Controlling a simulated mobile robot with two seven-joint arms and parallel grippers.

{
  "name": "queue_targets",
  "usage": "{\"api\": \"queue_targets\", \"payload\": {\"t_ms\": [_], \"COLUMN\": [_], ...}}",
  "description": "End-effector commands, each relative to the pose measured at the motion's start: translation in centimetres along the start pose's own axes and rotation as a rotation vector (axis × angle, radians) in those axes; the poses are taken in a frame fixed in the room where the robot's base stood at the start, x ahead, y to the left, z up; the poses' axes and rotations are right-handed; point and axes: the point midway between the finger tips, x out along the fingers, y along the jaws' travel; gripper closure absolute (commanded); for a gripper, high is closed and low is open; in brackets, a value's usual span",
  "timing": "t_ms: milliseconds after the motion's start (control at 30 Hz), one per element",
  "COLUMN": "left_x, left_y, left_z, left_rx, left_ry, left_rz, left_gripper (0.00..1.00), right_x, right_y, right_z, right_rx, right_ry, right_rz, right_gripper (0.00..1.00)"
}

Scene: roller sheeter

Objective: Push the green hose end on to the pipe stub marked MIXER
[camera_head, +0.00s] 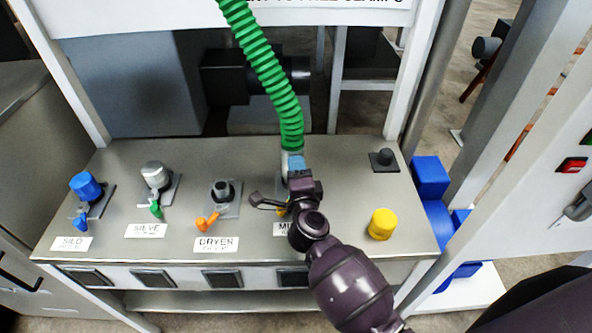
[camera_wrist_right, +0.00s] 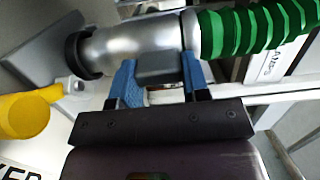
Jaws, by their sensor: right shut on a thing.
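The green ribbed hose (camera_head: 268,75) hangs from the top of the head view down to my right gripper (camera_head: 297,165). In the right wrist view the hose (camera_wrist_right: 250,28) ends in a silver cuff (camera_wrist_right: 135,45) with a black ring (camera_wrist_right: 80,55) at its far end. The blue fingers of my right gripper (camera_wrist_right: 158,78) are shut on this cuff. The black ring is close to a grey base plate (camera_wrist_right: 42,48); I cannot tell whether the cuff is around the stub. The MIXER label (camera_head: 284,229) is partly covered by my arm, and its stub is hidden. My left gripper is not in view.
A yellow lever (camera_wrist_right: 25,114) is beside the cuff. The DRYER stub (camera_head: 222,190) with an orange lever (camera_head: 207,222) stands to the left, then the SIEVE and SILO connections. A yellow knob (camera_head: 382,223) and a dark capped fitting (camera_head: 384,158) are to the right.

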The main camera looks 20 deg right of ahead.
Motion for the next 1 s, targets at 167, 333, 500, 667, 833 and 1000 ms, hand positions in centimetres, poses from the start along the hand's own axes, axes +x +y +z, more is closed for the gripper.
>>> {"api": "queue_targets", "payload": {"t_ms": [167,333,500,667,833,1000], "left_x": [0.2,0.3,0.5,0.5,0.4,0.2], "left_y": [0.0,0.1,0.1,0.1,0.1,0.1], "left_z": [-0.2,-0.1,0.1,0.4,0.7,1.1], "left_rx": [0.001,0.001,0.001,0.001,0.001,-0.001], "left_ry": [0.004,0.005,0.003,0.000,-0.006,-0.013], "left_rz": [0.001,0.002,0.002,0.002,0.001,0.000], "left_gripper": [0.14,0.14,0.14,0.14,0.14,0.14], "right_x": [0.0,0.0,0.0,0.0,0.0,0.1], "right_y": [-0.1,0.3,0.7,1.0,1.2,1.2], "right_z": [0.0,0.1,0.1,0.1,0.1,0.1], "right_rx": [0.000,-0.001,0.000,0.001,0.000,0.000], "right_ry": [-0.001,-0.001,0.000,0.000,0.000,-0.001], "right_rz": [-0.003,-0.003,-0.002,-0.002,-0.003,-0.004], "right_gripper": [0.98,0.98,0.98,0.98,0.98,0.98]}}
